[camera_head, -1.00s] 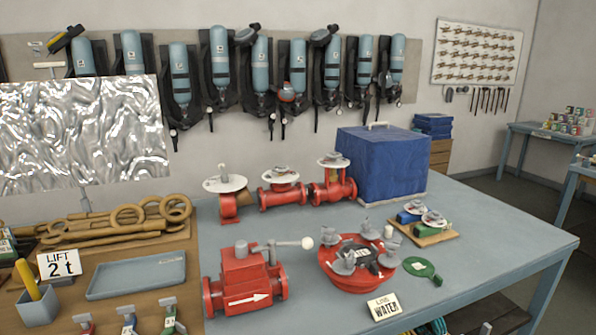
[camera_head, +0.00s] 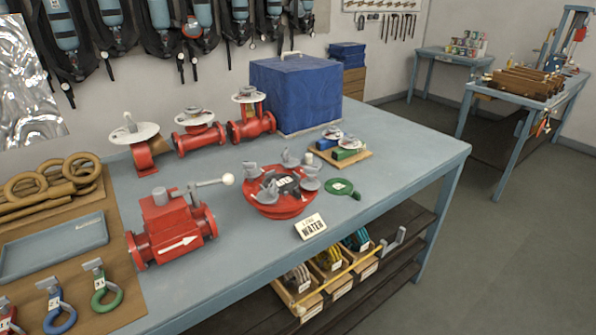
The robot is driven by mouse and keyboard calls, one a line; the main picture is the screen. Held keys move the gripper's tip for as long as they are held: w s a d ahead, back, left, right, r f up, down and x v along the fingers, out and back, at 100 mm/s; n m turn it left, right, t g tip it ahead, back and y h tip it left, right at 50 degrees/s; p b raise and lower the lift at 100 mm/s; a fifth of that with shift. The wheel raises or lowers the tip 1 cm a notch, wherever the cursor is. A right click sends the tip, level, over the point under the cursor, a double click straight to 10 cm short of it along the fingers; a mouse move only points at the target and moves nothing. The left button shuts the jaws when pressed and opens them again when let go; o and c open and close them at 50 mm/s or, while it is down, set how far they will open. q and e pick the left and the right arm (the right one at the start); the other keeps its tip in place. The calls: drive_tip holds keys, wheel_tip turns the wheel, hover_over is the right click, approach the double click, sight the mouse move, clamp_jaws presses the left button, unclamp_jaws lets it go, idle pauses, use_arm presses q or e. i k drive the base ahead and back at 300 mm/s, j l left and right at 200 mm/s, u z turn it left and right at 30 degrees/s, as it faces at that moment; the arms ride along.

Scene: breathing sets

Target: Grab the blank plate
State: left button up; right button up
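A flat green paddle-shaped plate (camera_head: 342,188) with a short handle and a small pale mark lies on the blue-grey table (camera_head: 390,205). It is the one thing here that looks like a blank plate. It lies right of a round red flange (camera_head: 278,205) with grey wing-like clamps on it, and behind a white sign (camera_head: 310,226) reading "WATER". Nothing covers the plate. Neither of my grippers is in view.
A red valve block (camera_head: 170,228) with a lever stands left of the flange. A wooden board (camera_head: 352,160) with green and blue parts lies behind the plate. A blue covered box (camera_head: 295,92) stands at the back. The table's right part is clear.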

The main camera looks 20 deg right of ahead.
sight(308, 160)
drive_tip(key=i+l+u, duration=0.15)
drive_tip(key=l, duration=0.6)
drive_tip(key=i+l+u, duration=0.15)
drive_tip(key=l, duration=0.65)
drive_tip(key=i+l+u, duration=0.2)
drive_tip(key=l, duration=0.6)
drive_tip(key=k, duration=0.1)
